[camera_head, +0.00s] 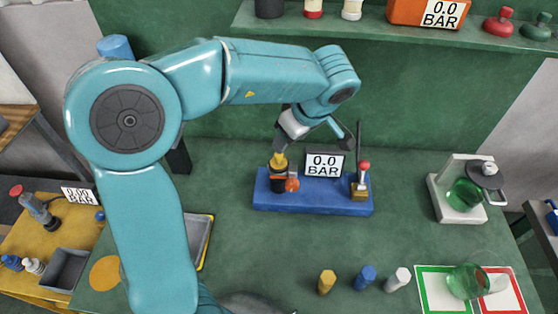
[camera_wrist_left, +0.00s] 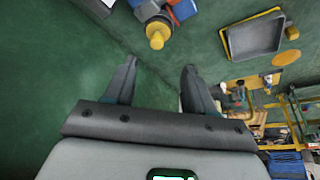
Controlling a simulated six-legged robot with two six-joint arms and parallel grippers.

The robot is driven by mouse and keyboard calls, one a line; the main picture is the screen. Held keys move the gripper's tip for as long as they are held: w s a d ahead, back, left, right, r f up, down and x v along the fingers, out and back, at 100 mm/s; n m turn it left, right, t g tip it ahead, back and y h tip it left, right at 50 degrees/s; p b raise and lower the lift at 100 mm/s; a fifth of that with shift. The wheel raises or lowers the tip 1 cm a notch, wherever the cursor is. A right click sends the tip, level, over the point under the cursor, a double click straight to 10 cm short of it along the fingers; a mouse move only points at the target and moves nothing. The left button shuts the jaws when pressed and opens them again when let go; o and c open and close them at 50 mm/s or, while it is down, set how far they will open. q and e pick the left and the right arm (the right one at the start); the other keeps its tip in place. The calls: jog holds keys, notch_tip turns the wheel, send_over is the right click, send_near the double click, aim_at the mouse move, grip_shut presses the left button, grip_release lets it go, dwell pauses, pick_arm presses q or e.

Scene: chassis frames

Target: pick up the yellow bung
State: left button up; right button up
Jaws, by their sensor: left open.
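A yellow bung-like piece (camera_head: 280,161) stands in a dark and orange fitting at the left end of a blue base (camera_head: 315,206). It also shows at the top of the left wrist view (camera_wrist_left: 157,35), ahead of the fingers and apart from them. A second yellow bung (camera_head: 327,281) stands upright at the front of the green bench, in a row with a blue one (camera_head: 365,277) and a white one (camera_head: 398,279). My left gripper (camera_head: 314,139) is above the blue base, open and empty; its two fingers (camera_wrist_left: 159,67) are spread. My right gripper is not in view.
A gauge sign (camera_head: 325,163) and a red-knobbed lever (camera_head: 364,170) stand on the blue base. A white stand with a green flask (camera_head: 463,194) is at right. A flask (camera_head: 468,281) lies on the green-and-red card (camera_head: 432,306). A shelf (camera_head: 330,35) runs above.

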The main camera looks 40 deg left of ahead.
pick_arm(q)
send_over(281, 156)
jog(key=d, duration=0.2)
notch_tip(281, 156, down, 5)
jog(key=x, duration=0.4)
jog(key=shift+s+a, duration=0.15)
jog(key=shift+a, duration=0.15)
jog(key=shift+f, duration=0.25)
jog(key=shift+d, duration=0.1)
jog(key=shift+s+r, duration=0.1)
jog(key=c, duration=0.8)
grip_shut()
